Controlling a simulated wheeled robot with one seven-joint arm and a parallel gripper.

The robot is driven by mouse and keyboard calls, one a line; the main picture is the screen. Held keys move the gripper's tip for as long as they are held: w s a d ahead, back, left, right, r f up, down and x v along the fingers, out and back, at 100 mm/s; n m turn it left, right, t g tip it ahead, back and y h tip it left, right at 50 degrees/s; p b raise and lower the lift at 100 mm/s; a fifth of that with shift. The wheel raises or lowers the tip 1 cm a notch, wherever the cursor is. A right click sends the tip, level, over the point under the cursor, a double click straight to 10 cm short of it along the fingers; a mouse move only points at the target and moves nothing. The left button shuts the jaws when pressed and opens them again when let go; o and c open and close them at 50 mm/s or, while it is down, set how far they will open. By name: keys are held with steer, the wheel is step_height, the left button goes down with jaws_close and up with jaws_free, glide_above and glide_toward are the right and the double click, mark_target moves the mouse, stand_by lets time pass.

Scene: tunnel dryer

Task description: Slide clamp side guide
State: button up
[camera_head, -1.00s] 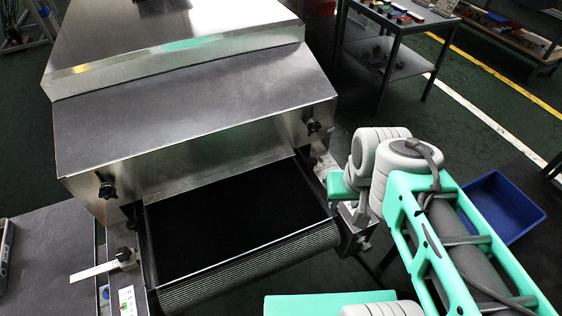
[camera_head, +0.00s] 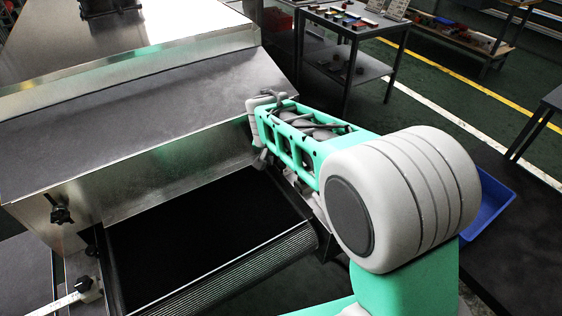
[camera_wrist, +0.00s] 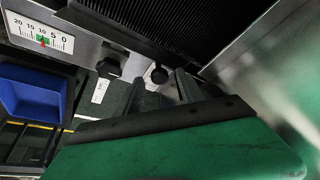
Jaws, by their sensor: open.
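In the wrist view, my gripper (camera_wrist: 162,86) is open, with its two dark fingers reaching past the green palm. A black round knob (camera_wrist: 158,73) shows just beyond and between the fingertips; I cannot tell whether they touch it. A second black knob (camera_wrist: 108,67) sits to its left on the metal bracket. In the head view, my arm hides the right side of the belt and the gripper. The left guide's clamp knob (camera_head: 83,284) and pale bar (camera_head: 62,302) show at bottom left.
The black conveyor belt (camera_head: 200,245) leads under the steel dryer hood (camera_head: 150,110). A black knob (camera_head: 60,212) is on the hood's left side. A blue bin (camera_head: 488,215) is on the right, also in the wrist view (camera_wrist: 28,92). A table with small parts (camera_head: 350,50) stands behind.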

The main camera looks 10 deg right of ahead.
steer(key=shift+w+f, duration=0.15)
steer(key=shift+f, duration=0.25)
jaws_close()
stand_by(1.2)
